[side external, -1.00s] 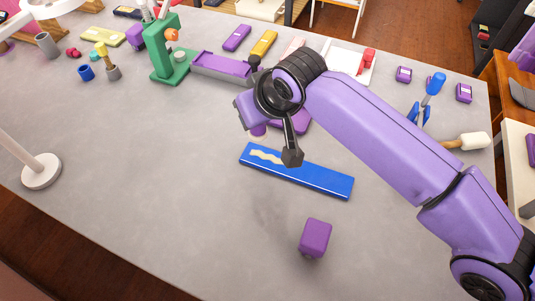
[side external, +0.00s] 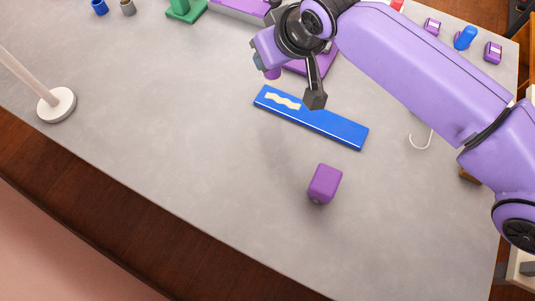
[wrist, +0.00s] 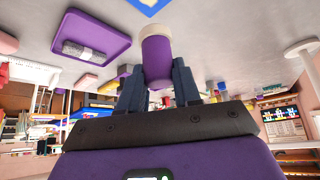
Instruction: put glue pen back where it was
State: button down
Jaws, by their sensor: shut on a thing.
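The purple glue pen (wrist: 157,58), with a pale collar at its far end, stands between the fingers of my gripper (wrist: 157,76) in the wrist view. The gripper is shut on it. In the side view my gripper (side external: 268,67) hangs above the table, left of the purple tray, and the pen is mostly hidden there.
A purple block (side external: 325,183) stands in front of the blue board. A white lamp base (side external: 57,105) is at the left. A green stand (side external: 184,13) and small cups are at the back. A white hook (side external: 420,141) shows below my arm. The front left of the table is clear.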

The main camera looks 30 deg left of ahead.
jog(key=shift+s+r+n, duration=0.25)
jog(key=shift+s+n, duration=0.05)
jog(key=shift+s, duration=0.1)
jog(key=s+d+r+n+g, duration=0.25)
jog(key=s+d+n, duration=0.25)
jog(key=s+d, duration=0.35)
jog(key=s+d+r+n+g, duration=0.25)
jog(key=s+d+n, duration=0.35)
jog(key=d, duration=0.4)
jog(key=shift+m+g+y, duration=0.3)
jog(key=shift+m+g, duration=0.1)
jog(key=w+a+f, duration=0.1)
jog(key=a+f, duration=0.2)
jog(key=a, duration=0.1)
jog(key=w+a+f, duration=0.1)
jog(key=a+f, duration=0.2)
jog(key=a, duration=0.1)
jog(key=w+a+f, duration=0.1)
jog(key=a+f, duration=0.3)
jog(key=a, duration=0.1)
jog(key=shift+w, duration=0.15)
jog(key=shift+w+a+f, duration=0.1)
jog(key=shift+a+f, duration=0.1)
jog(key=shift+f, duration=1.7)
jog(key=shift+f, duration=0.1)
jog(key=c, duration=0.8)
grip_release()
